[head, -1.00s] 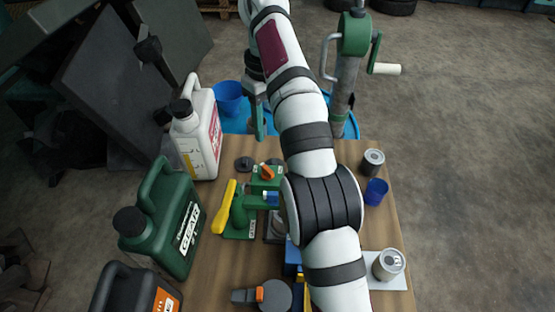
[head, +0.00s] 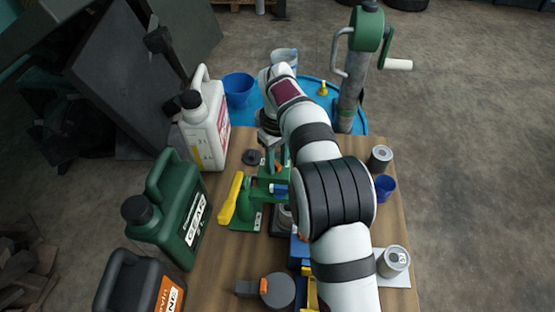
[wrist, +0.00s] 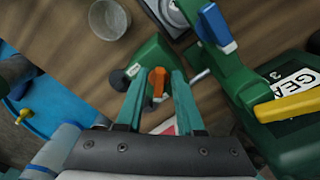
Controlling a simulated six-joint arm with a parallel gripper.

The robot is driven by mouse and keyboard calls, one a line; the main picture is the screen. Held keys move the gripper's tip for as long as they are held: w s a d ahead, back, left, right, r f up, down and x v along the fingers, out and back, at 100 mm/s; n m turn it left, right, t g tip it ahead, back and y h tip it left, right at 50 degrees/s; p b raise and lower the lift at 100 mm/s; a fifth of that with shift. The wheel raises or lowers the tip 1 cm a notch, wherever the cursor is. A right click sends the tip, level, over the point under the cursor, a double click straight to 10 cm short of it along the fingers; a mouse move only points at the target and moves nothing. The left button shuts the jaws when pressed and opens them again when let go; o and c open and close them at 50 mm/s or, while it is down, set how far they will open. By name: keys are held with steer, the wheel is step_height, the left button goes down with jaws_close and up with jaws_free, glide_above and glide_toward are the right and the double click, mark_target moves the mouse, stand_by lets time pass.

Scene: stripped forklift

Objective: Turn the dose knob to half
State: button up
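An orange knob (wrist: 158,82) sits on top of a small green housing (wrist: 153,55) in the wrist view. I take it for the dose knob. Its bar points roughly up and down in that picture. My gripper (wrist: 158,76) is above the housing with its two teal fingers apart, one on each side of the knob. I cannot tell whether the fingers touch it. In the head view my gripper (head: 275,158) reaches down at the green housing, and my arm hides most of the knob. Any dose marks are too small to read.
A green lever device with a yellow handle (head: 232,198) and a blue part (wrist: 216,28) stands close by. Canisters, including a green one (head: 172,215), line the left table edge. Cans and a blue cup (head: 385,187) stand right.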

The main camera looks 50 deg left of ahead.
jaws_close()
steer(key=m, duration=0.3)
steer(key=shift+s+m, duration=0.25)
steer(key=shift+m, duration=0.15)
steer(key=m, duration=0.3)
steer(key=shift+s+a+m, duration=0.15)
steer(key=shift+s+m, duration=0.05)
steer(key=shift+m, duration=0.1)
steer(key=m, duration=0.5)
steer(key=shift+s+a, duration=0.2)
steer(key=shift+a, duration=0.05)
steer(key=shift+a+m, duration=0.15)
steer(key=shift+m, duration=1.25)
steer(key=shift+a+m, duration=0.1)
steer(key=shift+m, duration=1.3)
